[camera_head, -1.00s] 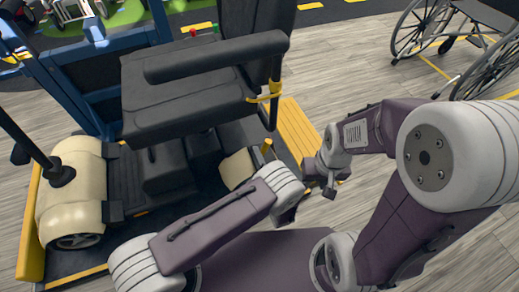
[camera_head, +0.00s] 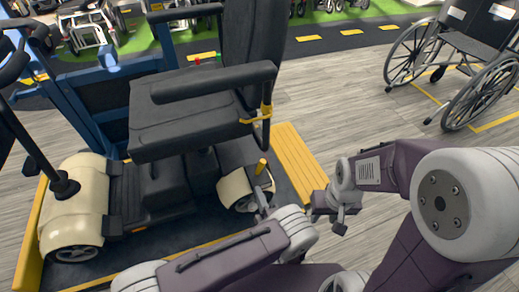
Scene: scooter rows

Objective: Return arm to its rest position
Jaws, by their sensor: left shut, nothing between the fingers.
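My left gripper (camera_head: 263,200) points up at the end of the short purple and white arm at the bottom centre. It shows small and dark in front of the scooter's cream rear wheel cover, shut and empty. I cannot tell whether it touches the cover. My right gripper (camera_head: 332,212) hangs at the end of the arm from the right, beside the yellow ramp; its fingers are too small to read. The mobility scooter (camera_head: 188,112) has a black seat with armrests and cream wheel covers.
The scooter stands on a dark platform with a blue frame (camera_head: 97,105) and a yellow ramp (camera_head: 298,160). A wheelchair (camera_head: 470,60) stands at the upper right. More vehicles stand on green floor at the back. Wooden floor between ramp and wheelchair is clear.

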